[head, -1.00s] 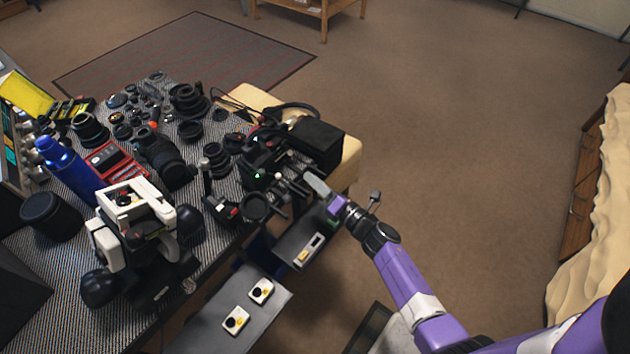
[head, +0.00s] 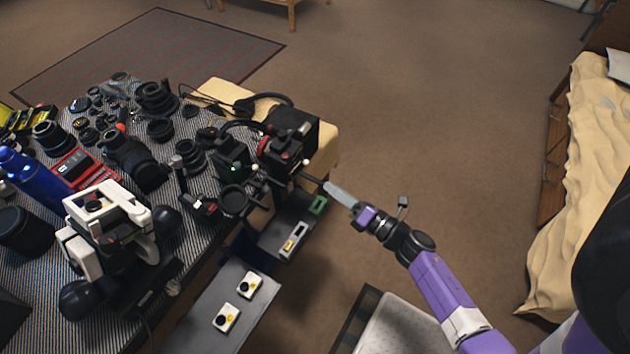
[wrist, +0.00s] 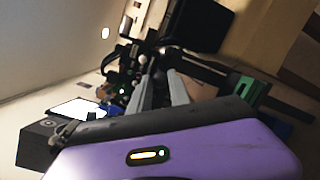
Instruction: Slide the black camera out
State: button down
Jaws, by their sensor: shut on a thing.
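The black camera (head: 280,148), a dark boxy body with a red spot on top, is at the table's right end, in front of a larger black box (head: 307,128). My gripper (head: 327,185) is at its lower right, over the table's edge. Its pale fingers are shut on a thin dark part that seems to run back to the camera. The exact grip point is too small to tell. In the wrist view the fingers (wrist: 160,85) reach toward a dark cluster with pale knobs, where the camera's outline is unclear.
A dark unit with a green light (head: 233,160) stands left of the camera, and a black round lens-like piece (head: 234,199) is before it. A lower grey shelf holds two small white cameras (head: 249,284). A tan cushion (head: 325,150) lies behind.

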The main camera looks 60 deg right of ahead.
jog(key=shift+s+d+f, duration=0.1)
jog(key=shift+s, duration=0.45)
jog(key=c, duration=1.2)
grip_release()
jog(key=s+a+b, duration=0.1)
jog(key=s, duration=0.6)
jog(key=shift+s+a, duration=0.15)
jog(key=shift+s, duration=0.25)
